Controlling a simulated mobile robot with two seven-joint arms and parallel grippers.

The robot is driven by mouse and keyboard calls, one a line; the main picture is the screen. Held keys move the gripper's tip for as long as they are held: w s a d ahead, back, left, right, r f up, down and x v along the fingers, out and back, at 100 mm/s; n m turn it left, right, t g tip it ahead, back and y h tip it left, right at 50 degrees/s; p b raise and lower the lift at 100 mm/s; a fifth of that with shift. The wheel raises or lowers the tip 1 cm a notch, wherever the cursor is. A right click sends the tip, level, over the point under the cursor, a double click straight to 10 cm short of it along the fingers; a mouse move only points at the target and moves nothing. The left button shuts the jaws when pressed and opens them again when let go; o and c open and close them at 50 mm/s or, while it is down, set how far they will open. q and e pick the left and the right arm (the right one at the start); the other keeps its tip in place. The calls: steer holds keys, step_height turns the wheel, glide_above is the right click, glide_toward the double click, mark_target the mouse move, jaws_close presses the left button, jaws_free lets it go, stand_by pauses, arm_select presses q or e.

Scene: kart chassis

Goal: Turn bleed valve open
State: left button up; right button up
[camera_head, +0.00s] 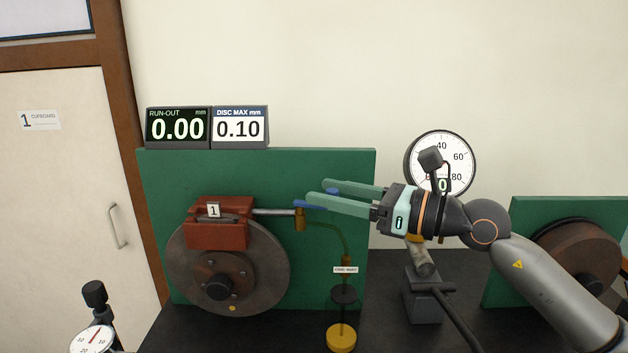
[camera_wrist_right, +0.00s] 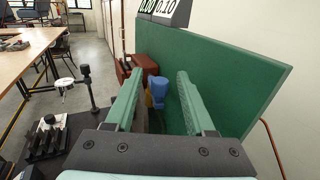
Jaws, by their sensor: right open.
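The bleed valve is a brass fitting (camera_head: 300,222) with a blue lever (camera_head: 308,204) at the end of a silver rod from the red caliper (camera_head: 216,231). The lever points right, roughly level, and my fingers partly hide it. My right gripper (camera_head: 317,190) is open around the lever area, fingers pointing left. In the right wrist view, the blue lever (camera_wrist_right: 157,90) shows between the two open fingers (camera_wrist_right: 158,74), apart from both as far as I can tell. My left gripper is not in view.
A green panel (camera_head: 330,165) stands behind the brake disc (camera_head: 265,270). A tube runs from the valve down to a yellow-based bottle (camera_head: 341,338). A round pressure gauge (camera_head: 425,150) is behind my right wrist. A dial indicator (camera_head: 93,340) stands at the lower left.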

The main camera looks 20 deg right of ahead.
mark_target(327, 193)
steer(key=shift+x, duration=1.65)
jaws_close()
